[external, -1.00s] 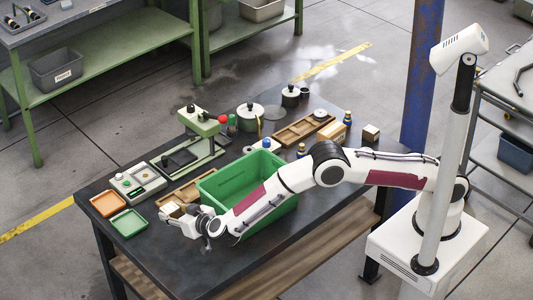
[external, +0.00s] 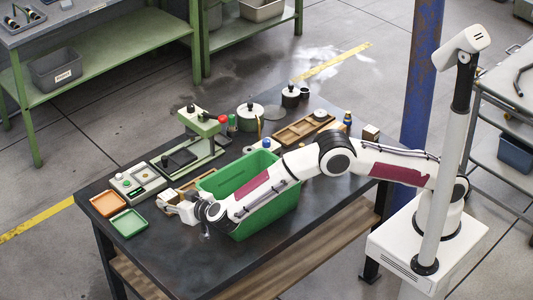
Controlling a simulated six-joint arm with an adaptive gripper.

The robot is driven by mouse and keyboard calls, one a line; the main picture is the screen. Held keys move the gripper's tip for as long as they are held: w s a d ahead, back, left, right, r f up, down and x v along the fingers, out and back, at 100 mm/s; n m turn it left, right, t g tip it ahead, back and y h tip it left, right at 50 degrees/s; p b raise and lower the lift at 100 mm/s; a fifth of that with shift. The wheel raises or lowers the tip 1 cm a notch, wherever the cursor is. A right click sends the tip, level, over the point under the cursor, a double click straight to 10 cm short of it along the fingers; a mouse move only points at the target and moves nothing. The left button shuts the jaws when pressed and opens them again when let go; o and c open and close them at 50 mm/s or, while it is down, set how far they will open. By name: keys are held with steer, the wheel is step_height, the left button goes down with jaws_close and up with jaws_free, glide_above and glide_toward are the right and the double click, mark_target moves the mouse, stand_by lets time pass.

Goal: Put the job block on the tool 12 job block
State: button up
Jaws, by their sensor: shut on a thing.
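My gripper (external: 172,206) is over the near-left part of the table, left of the green bin, pointing left. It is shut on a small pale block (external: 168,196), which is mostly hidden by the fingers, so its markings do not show. A wooden tray (external: 188,190) lies just behind the gripper, partly hidden by it and by the bin. No label reading tool 12 is legible.
The tall green bin (external: 252,186) stands beside my arm. Orange (external: 108,204) and green (external: 128,223) trays and a control panel (external: 138,183) are at the left. A green press (external: 200,135), pots and a wooden compartment tray (external: 303,128) stand behind.

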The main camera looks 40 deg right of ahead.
mark_target(169, 199)
step_height(169, 199, up, 5)
steer(key=shift+f, duration=0.1)
steer(key=w+d+r, duration=0.3)
steer(key=w+d, duration=0.3)
steer(key=d, duration=0.1)
steer(key=w+d+r, duration=0.4)
steer(key=w+d, duration=0.2)
steer(key=d, duration=0.1)
steer(key=shift+w+d+r+n+y, duration=1)
steer(key=shift+w+d, duration=0.25)
steer(key=shift+d, duration=4.2)
steer(key=shift+w+d+r+n+y, duration=0.85)
steer(key=shift+w+d+y, duration=0.3)
steer(key=shift+d, duration=4.3)
steer(key=s+d+f+n+g+y, duration=0.25)
steer(key=s+d+f, duration=0.45)
steer(key=s, duration=0.4)
steer(key=s+d+f+n+g+y, duration=0.2)
steer(key=s+d+f+n+y, duration=0.15)
steer(key=s+d, duration=0.65)
steer(key=shift+m+t+h, duration=0.25)
steer(key=shift+m+h, duration=0.1)
steer(key=shift+s+a+f, duration=0.2)
steer(key=shift+a+f, duration=0.05)
steer(key=shift+f, duration=0.7)
steer(key=shift+s+a+f, duration=0.2)
steer(key=shift+f, duration=0.7)
steer(key=shift+s+a+f, duration=0.2)
steer(key=shift+a+f, duration=0.05)
steer(key=shift+f, duration=0.7)
